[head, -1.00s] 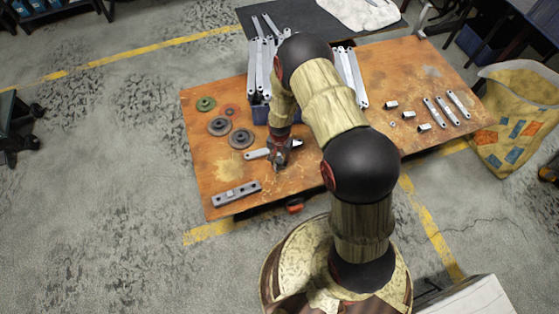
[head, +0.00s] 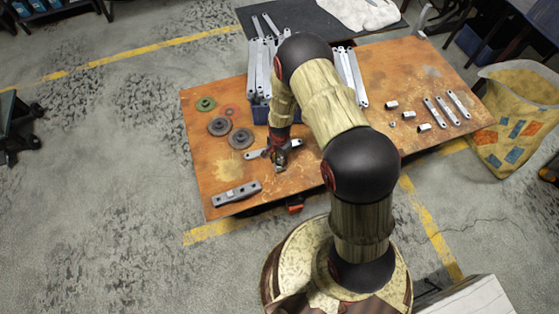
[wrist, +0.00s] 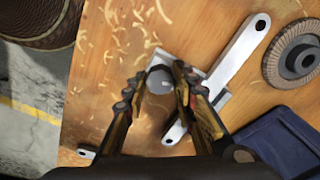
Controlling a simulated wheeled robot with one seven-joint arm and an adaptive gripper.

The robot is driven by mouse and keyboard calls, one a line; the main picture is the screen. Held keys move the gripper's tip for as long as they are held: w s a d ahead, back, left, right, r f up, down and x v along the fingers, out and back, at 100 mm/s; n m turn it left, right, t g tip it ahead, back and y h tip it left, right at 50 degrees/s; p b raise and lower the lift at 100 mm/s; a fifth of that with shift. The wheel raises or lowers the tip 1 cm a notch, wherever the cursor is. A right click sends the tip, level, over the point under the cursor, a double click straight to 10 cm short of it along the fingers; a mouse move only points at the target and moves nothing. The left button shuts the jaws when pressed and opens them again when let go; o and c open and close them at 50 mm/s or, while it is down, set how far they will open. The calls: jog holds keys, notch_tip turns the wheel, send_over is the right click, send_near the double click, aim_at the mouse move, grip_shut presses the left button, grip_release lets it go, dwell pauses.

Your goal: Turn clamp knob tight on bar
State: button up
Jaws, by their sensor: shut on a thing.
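A flat silver bar (wrist: 240,52) lies on the orange-brown table, running diagonally in the wrist view; its left end (head: 257,155) shows beside my gripper in the head view. A pale metal clamp (wrist: 222,96) sits across the bar. Its round grey knob (wrist: 160,82) faces my wrist camera. My gripper (wrist: 160,74) is shut on the knob, with one finger on either side. In the head view, my gripper (head: 280,163) is low over the bar and hides most of the clamp. How tight the clamp is cannot be seen.
Grey discs (head: 241,139) and a green disc (head: 206,103) lie left of my gripper. A grey holed block (head: 236,194) lies at the front left. A blue bin (head: 260,113) stands behind my gripper. Several small brackets (head: 424,127) lie at right. Wood shavings surround the clamp.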

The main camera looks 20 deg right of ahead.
jog(key=m, duration=0.3)
jog(key=shift+m, duration=0.4)
jog(key=m, duration=0.3)
jog(key=shift+m, duration=0.3)
jog(key=m, duration=0.6)
jog(key=shift+m, duration=0.3)
jog(key=o, duration=1)
jog(key=shift+o, duration=0.2)
